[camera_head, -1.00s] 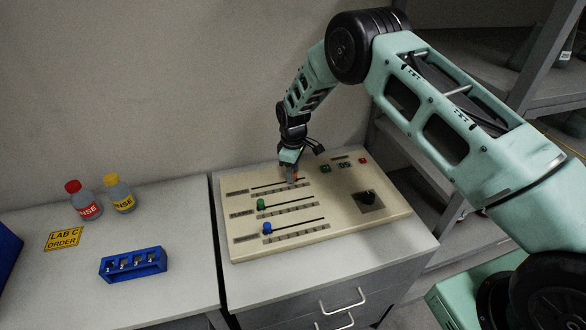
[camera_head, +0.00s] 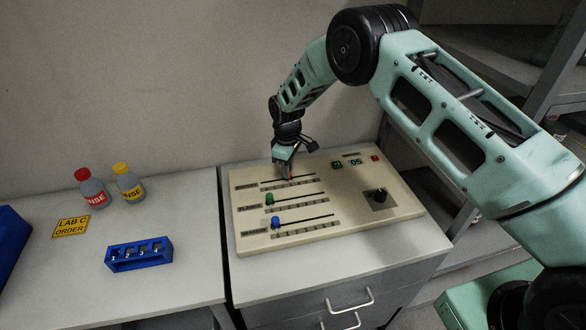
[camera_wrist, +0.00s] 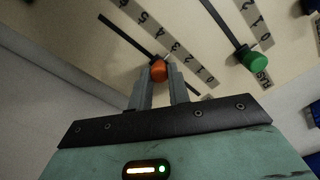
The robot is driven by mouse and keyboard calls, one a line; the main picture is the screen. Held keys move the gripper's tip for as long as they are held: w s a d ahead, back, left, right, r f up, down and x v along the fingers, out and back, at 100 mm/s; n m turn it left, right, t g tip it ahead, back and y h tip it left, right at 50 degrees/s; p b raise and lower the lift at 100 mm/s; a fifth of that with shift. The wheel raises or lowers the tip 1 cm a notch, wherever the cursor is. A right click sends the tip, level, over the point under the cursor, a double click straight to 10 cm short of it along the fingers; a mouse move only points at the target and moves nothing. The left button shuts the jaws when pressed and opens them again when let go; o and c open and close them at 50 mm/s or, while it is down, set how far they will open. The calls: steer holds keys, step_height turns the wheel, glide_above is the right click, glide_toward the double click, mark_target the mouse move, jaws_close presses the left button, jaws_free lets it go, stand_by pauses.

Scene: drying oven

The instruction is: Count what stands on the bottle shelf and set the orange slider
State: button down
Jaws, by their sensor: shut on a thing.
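The pale control panel (camera_head: 400,208) lies on the right-hand cabinet, with three slider tracks. My gripper (camera_head: 287,178) is at the top track, shut on the orange slider (camera_wrist: 158,71). The wrist view shows this knob between the fingertips, partway along its slot, roughly beside the middle marks; the exact mark cannot be told. The green slider (camera_head: 269,199) and the blue slider (camera_head: 276,222) stand near the left ends of their tracks. A red-capped bottle (camera_head: 92,190) and a yellow-capped bottle (camera_head: 129,184) stand upright on the left bench. Contents of the grey shelving (camera_head: 480,52) are mostly out of view.
A blue rack (camera_head: 139,255) and a yellow "LAB C ORDER" sign (camera_head: 71,227) lie on the left bench. The panel also has a black dial (camera_head: 379,196), a small display (camera_head: 355,162), a green button (camera_head: 336,164) and a red button (camera_head: 375,158). A blue bin (camera_head: 10,240) is at the left edge.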

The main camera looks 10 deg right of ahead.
steer(key=c, duration=1.3)
jaws_free()
step_height(320, 180, up, 18)
steer(key=b, duration=0.4)
steer(key=shift+f+b, duration=0.2)
steer(key=shift+b, duration=0.2)
